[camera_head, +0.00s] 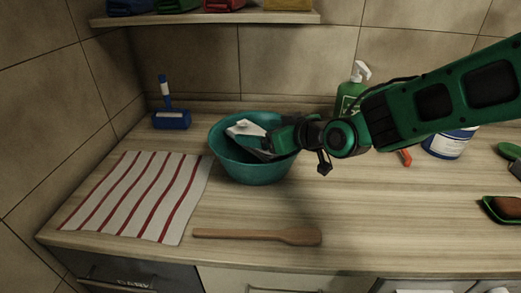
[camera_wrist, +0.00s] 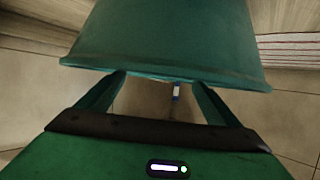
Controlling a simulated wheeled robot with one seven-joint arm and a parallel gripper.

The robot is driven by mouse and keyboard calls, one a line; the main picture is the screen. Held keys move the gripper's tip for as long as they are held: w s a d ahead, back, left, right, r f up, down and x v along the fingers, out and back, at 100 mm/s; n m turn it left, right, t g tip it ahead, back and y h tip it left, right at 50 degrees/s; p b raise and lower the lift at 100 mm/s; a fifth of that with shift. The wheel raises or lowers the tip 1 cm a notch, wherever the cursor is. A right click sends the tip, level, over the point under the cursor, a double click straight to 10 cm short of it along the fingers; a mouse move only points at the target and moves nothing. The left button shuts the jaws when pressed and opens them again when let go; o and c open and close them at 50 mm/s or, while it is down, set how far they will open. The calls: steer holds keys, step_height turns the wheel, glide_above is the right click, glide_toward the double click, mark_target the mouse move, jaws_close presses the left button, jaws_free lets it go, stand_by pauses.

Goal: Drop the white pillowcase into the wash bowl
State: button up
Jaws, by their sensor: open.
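The teal wash bowl (camera_head: 252,174) stands on the wooden counter in the head view. The white pillowcase (camera_head: 243,128) is a crumpled whitish cloth inside it, resting against the inner wall near the rim. My gripper (camera_head: 272,142) reaches in from the right over the bowl's right rim, beside the cloth. In the wrist view my gripper (camera_wrist: 160,80) has its two fingers spread apart with nothing between them. The bowl's outer wall (camera_wrist: 165,35) fills the upper middle of that view. The pillowcase is not visible there, and the gripper hides part of it in the head view.
A red-striped towel (camera_head: 135,195) lies left of the bowl, and a wooden paddle (camera_head: 255,235) lies in front. A blue brush (camera_head: 171,119) stands behind left. A shelf (camera_head: 205,18) hangs above.

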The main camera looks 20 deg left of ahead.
step_height(320, 180, up, 4)
glide_above(290, 159)
steer(key=shift+w+a, duration=0.1)
steer(key=shift+w, duration=0.35)
